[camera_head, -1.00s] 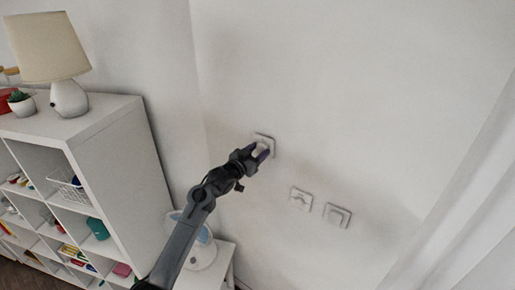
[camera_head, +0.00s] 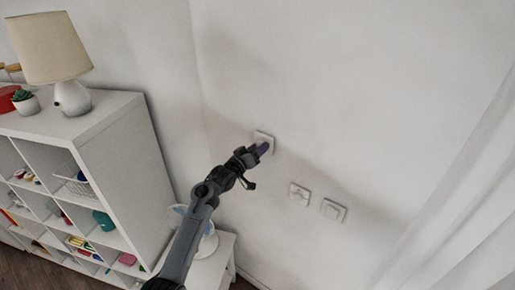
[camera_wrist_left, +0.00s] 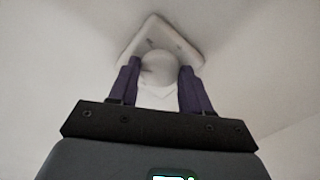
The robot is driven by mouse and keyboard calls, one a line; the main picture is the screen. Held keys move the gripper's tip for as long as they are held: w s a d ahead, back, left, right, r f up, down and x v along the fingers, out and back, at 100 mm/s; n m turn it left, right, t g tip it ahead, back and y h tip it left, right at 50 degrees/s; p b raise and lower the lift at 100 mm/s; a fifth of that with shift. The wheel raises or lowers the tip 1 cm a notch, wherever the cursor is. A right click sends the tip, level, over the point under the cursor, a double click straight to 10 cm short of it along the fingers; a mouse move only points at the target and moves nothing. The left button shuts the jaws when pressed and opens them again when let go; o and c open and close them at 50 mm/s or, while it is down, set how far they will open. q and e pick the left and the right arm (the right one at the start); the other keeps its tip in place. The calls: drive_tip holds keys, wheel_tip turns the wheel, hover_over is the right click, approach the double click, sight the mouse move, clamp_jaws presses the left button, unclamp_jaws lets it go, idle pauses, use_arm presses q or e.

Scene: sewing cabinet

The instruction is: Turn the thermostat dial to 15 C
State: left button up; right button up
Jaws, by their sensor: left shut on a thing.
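The thermostat is a small white square plate (camera_head: 264,137) on the wall, in the upper middle of the head view. My left gripper (camera_head: 262,149) is at it and covers much of its front. In the left wrist view the plate (camera_wrist_left: 182,38) appears tilted, with a round white dial (camera_wrist_left: 159,68) in front of it. The two purple fingers of my left gripper (camera_wrist_left: 159,80) are on either side of the dial, shut on it. The dial's scale and setting cannot be read. My right gripper is not in view.
Two other white wall plates (camera_head: 299,194) (camera_head: 333,210) are mounted lower right of the thermostat. A white shelf unit (camera_head: 125,150) with a lamp (camera_head: 72,95) stands at left. A small white table with a fan (camera_head: 207,240) is below my arm. A curtain (camera_head: 455,200) hangs at right.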

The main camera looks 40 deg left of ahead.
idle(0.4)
use_arm(q)
drive_tip(key=o, duration=1.1)
drive_tip(key=shift+c, duration=0.2)
drive_tip(key=shift+s, duration=0.15)
drive_tip(key=s+b, duration=0.2)
drive_tip(key=s, duration=0.8)
drive_tip(key=shift+s+d, duration=0.25)
drive_tip(key=shift+s, duration=0.05)
